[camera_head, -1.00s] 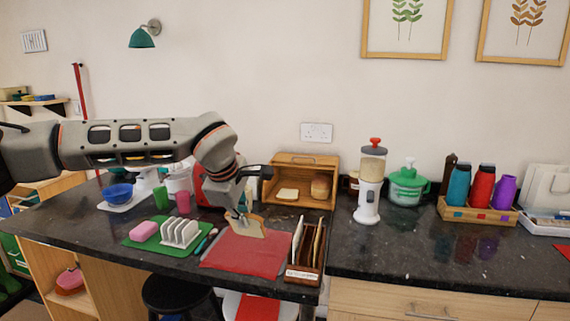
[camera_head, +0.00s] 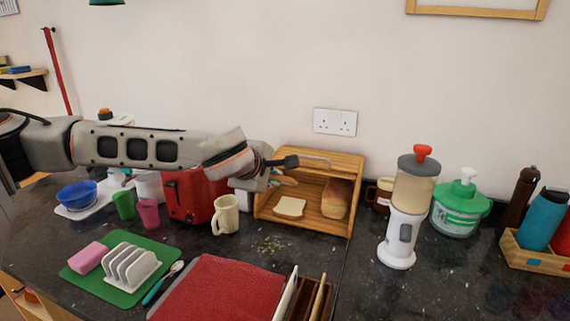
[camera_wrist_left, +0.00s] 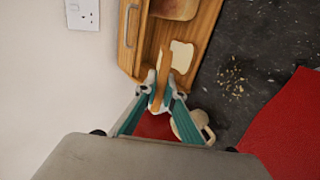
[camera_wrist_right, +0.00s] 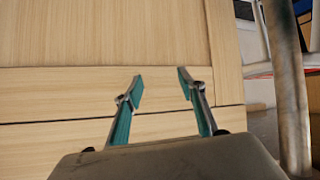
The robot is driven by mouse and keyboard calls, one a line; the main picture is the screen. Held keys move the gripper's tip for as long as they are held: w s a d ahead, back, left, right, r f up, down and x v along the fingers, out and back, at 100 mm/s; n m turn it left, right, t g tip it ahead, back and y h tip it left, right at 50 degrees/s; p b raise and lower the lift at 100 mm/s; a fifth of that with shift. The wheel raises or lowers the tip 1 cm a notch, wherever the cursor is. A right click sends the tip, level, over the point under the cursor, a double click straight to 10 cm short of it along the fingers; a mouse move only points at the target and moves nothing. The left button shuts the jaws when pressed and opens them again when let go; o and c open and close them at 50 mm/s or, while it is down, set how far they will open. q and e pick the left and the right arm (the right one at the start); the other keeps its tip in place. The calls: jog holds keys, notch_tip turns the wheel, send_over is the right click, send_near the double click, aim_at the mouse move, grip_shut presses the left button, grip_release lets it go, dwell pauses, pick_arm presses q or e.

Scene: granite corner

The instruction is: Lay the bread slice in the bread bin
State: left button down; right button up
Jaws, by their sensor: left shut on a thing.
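My left gripper (camera_head: 274,178) is at the left part of the open front of the wooden bread bin (camera_head: 345,163). It is shut on a bread slice (camera_wrist_left: 164,72), seen nearly edge-on in the left wrist view; in the head view the slice is mostly hidden by the gripper. Another pale slice (camera_head: 290,207) lies flat on the bin floor, with a brown loaf (camera_head: 336,198) to its right. Whether the held slice touches the bin floor I cannot tell. My right gripper (camera_wrist_right: 161,85) is open and empty before a wooden cabinet front.
A cream mug (camera_head: 226,215) and a red toaster (camera_head: 190,192) stand left of the bin.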

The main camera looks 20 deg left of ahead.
pick_arm(q)
jog(key=shift+w, duration=0.35)
jog(key=shift+w+f, duration=0.3)
jog(key=shift+f+b+x, duration=0.2)
jog(key=shift+b+x, duration=0.25)
jog(key=shift+x, duration=1.75)
jog(key=shift+f+b+x, duration=0.25)
jog(key=shift+b+x, duration=0.15)
jog(key=shift+x, duration=1)
jog(key=shift+s+f+b+x, duration=0.15)
jog(key=shift+b+x, duration=0.45)
jog(key=shift+x, duration=0.45)
jog(key=shift+s+f+b+x, duration=0.15)
jog(key=shift+b+x, duration=0.4)
jog(key=shift+x, duration=0.5)
jog(key=shift+s+f+b+x, duration=0.15)
jog(key=shift+b+x, duration=0.45)
jog(key=shift+x, duration=0.45)
jog(key=shift+w+f, duration=0.15)
jog(key=shift+w, duration=0.15)
jog(key=shift+w+f+b, duration=0.35)
jog(key=shift+w+b, duration=0.1)
